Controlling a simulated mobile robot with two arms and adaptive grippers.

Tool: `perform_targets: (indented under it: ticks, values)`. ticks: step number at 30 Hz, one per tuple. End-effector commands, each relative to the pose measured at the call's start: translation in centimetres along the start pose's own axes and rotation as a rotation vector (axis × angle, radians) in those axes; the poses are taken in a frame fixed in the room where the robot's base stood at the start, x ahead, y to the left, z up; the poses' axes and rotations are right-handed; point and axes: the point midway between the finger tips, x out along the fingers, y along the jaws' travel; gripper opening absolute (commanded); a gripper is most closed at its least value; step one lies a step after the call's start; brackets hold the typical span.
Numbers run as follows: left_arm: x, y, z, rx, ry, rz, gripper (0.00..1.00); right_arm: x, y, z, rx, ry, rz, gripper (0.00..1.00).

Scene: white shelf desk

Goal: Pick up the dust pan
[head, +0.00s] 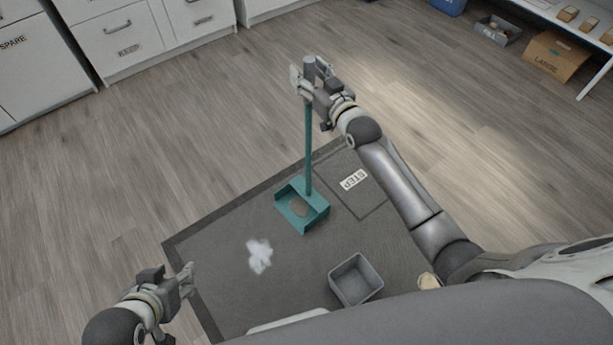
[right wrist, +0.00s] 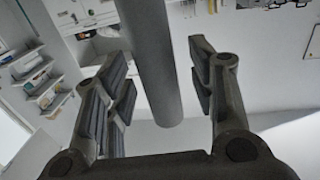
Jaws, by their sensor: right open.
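The dust pan (head: 290,208) is teal, with a long upright teal handle (head: 308,150) that ends in a grey grip (head: 310,66). In the right wrist view the grey grip (right wrist: 152,60) stands between the open fingers, with gaps visible on both sides. My left gripper (head: 188,279) is at the lower left, away from the dust pan; its fingers look apart.
A dark mat (head: 215,290) lies on the wood floor, with a white crumpled patch (head: 259,256), a grey bin (head: 356,279) and a label reading STEP (head: 353,180). White drawers (head: 125,35) stand at the upper left. A cardboard box (head: 553,58) is at the upper right.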

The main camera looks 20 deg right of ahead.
Motion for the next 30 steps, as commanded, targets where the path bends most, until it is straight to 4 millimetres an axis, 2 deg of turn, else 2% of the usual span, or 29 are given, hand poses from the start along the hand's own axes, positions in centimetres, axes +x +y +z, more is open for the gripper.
perform_targets:
  ticks: [6, 18, 30]
  values:
    - [-0.01, 0.01, -0.08, 0.000, 0.003, 0.000, 0.43, 0.02, -0.02, -0.02, 0.000, 0.000, 0.000, 0.50]
    - [-0.02, 0.02, -0.07, 0.000, 0.002, 0.000, 0.43, 0.00, -0.02, -0.02, 0.000, 0.000, 0.000, 0.00]
    - [-0.16, 0.01, 0.16, 0.000, -0.012, 0.000, 0.43, 0.04, 0.00, -0.54, 0.000, 0.006, 0.000, 0.00]
